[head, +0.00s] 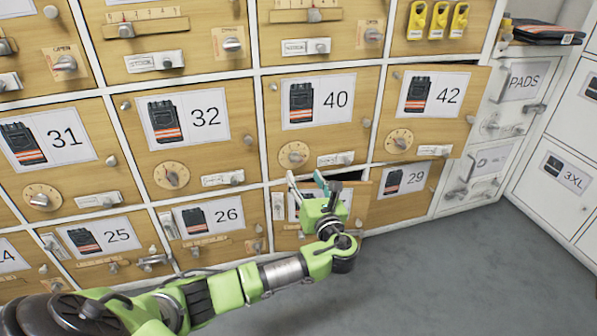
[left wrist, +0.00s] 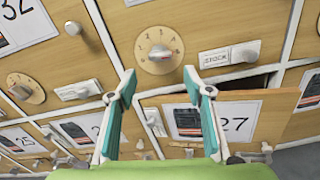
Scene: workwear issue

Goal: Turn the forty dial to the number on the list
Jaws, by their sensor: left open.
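The forty dial (head: 294,155) is a round tan dial with a pale knob, low on the wooden front marked 40 (head: 331,99). In the left wrist view the forty dial (left wrist: 159,52) shows numbers around its rim, too small to read surely. My left gripper (head: 307,180) is open and empty, just below the dial in the head view. In the left wrist view its two fingers (left wrist: 159,84) stand apart below the dial, not touching it. No list can be made out. My right gripper is not in view.
The front marked 27 (left wrist: 246,110) stands slightly open, with a dark gap along its top, close to my left gripper. A STOCK slider (left wrist: 230,54) sits right of the dial. The front marked 42 (head: 432,95) looks ajar. Grey floor (head: 440,270) is clear at lower right.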

